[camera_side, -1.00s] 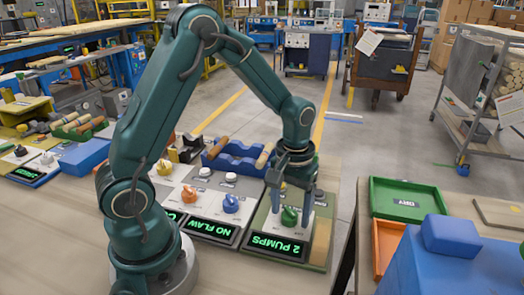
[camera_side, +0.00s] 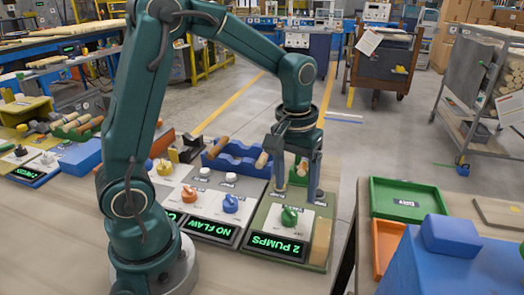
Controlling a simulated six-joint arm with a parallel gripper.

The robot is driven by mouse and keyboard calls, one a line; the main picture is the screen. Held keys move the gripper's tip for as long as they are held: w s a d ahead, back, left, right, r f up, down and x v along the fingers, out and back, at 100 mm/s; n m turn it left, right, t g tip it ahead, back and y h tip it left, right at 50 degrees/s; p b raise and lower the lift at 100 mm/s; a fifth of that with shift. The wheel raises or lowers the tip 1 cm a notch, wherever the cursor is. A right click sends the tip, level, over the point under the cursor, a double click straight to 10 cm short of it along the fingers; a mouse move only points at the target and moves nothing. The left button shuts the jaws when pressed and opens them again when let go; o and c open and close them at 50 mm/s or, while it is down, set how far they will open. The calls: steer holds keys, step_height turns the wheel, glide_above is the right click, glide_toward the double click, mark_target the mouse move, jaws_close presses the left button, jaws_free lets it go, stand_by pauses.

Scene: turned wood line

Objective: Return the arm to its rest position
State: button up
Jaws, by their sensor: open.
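The panel's display (camera_side: 277,245) reads "2 PUMPS" upside down. My arm is bent, with its elbow high and cut off by the top edge. The fingers hide part of the panel's back. How far the fingertips are above it is hard to tell.
Left of the green panel, the "NO FLAW" panel (camera_side: 212,229) carries orange and blue knobs. A blue rack (camera_side: 236,160) with wooden pieces stands behind. A green tray (camera_side: 376,205), an orange tray (camera_side: 384,247) and a blue box (camera_side: 440,265) are at right. Open floor lies beyond the table.

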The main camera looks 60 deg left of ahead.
steer(key=s+d+r+m+t, duration=0.2)
steer(key=s+r+t, duration=0.2)
steer(key=s+r, duration=0.3)
steer(key=shift+s+d+f+m+t, duration=0.1)
steer(key=shift+s+d+m+t, duration=0.15)
steer(key=shift+s+m, duration=0.8)
steer(key=shift+s+d+f+m+t, duration=0.2)
steer(key=shift+s+m, duration=0.25)
steer(key=shift+s, duration=1.1)
steer(key=shift+r, duration=0.15)
